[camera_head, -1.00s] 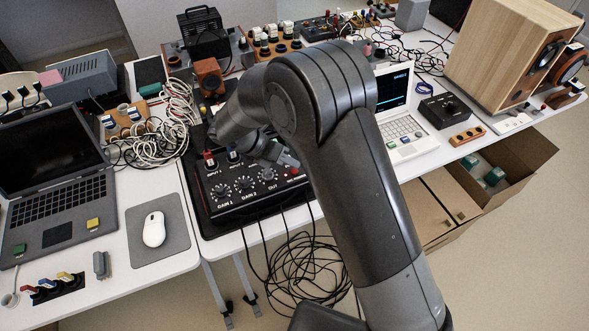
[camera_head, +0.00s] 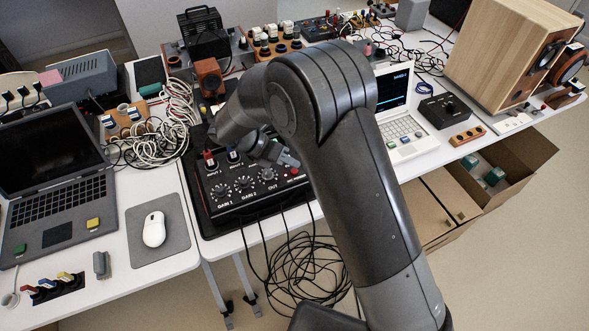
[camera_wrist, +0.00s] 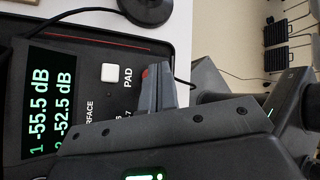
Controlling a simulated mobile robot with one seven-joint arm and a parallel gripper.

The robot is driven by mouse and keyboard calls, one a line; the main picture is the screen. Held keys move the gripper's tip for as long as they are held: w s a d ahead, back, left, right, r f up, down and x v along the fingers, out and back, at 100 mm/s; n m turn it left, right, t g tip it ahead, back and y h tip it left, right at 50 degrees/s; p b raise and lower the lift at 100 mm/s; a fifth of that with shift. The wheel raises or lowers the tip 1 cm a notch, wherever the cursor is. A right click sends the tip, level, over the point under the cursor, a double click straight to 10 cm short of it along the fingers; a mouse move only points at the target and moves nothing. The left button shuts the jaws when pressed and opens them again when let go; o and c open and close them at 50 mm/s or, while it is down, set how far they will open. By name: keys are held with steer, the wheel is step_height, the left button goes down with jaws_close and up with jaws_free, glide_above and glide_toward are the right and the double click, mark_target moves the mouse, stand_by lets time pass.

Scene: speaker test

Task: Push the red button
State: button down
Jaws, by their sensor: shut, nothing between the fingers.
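A black audio interface (camera_head: 228,208) lies at the table's front edge, with knobs and red and blue plugs on it. A small red button (camera_head: 293,171) shows at its right end, just past my gripper (camera_head: 290,162). In the wrist view a small red spot, likely the red button (camera_wrist: 145,73), peeks out beside the tip of my gripper (camera_wrist: 151,78), mostly hidden by the fingers. My gripper is shut and empty, over the interface. I cannot tell whether the fingertips touch the button.
A white PAD button (camera_wrist: 109,73) and a lit dB display (camera_wrist: 50,100) are near the fingers. A white laptop (camera_head: 405,130) stands to the right, a mouse (camera_head: 154,229) to the left. Cables (camera_head: 300,270) hang below the front edge.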

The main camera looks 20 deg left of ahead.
mark_target(291, 171)
steer(key=shift+f, duration=0.1)
steer(key=shift+f, duration=0.35)
steer(key=shift+f, duration=0.5)
stand_by(0.8)
steer(key=shift+r, duration=0.95)
steer(key=shift+r, duration=0.15)
steer(key=shift+r, duration=2.85)
